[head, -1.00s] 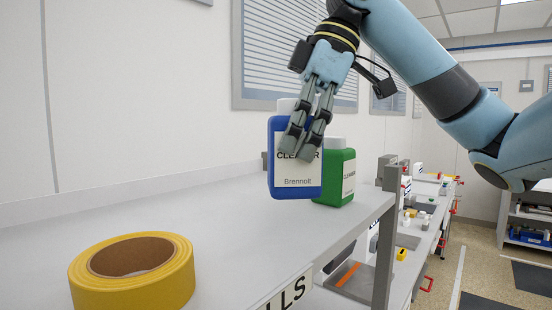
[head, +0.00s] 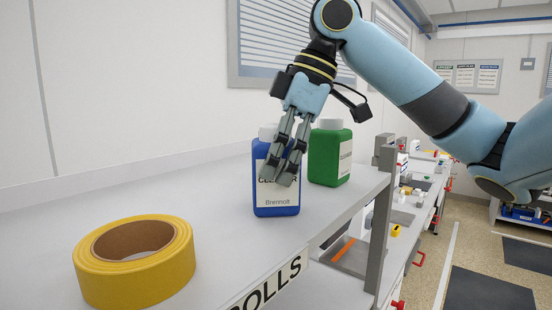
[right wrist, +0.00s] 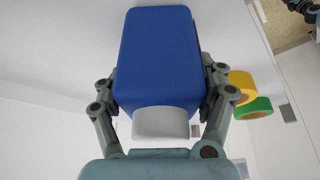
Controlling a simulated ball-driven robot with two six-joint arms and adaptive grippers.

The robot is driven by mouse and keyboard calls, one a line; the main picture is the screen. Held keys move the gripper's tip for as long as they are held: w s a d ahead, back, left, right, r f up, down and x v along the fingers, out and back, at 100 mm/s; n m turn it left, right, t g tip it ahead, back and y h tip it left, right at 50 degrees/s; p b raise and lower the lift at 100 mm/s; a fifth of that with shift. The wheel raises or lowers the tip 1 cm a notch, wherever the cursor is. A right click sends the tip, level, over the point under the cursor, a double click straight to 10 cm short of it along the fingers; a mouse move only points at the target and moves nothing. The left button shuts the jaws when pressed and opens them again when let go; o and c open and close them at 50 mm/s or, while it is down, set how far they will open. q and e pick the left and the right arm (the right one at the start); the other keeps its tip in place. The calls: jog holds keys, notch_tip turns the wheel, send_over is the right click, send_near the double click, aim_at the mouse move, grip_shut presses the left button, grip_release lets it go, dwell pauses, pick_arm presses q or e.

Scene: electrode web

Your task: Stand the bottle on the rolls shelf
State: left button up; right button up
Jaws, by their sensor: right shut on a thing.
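The blue bottle (head: 276,207) has a white label reading "Brennolt" and a white cap. It is upright at the rolls shelf (head: 215,225), with its base at or just above the surface; I cannot tell which. My right gripper (head: 281,178) is shut on this bottle, its fingers over the label. In the right wrist view the blue bottle (right wrist: 157,55) sits between both fingers, with its white cap (right wrist: 160,123) toward the palm. The shelf's front label shows "OLLS". My left gripper is not in view.
A green bottle (head: 323,160) stands just behind and right of the blue one. A large yellow tape roll (head: 135,280) lies at the front left of the shelf. The shelf between roll and bottle is clear. A grey post (head: 381,230) stands at the shelf's right end.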

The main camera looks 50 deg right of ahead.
jog(key=o, duration=1.7)
jog(key=b+v, duration=0.1)
jog(key=v, duration=1.1)
jog(key=shift+s+r, duration=0.1)
jog(key=shift+r, duration=0.05)
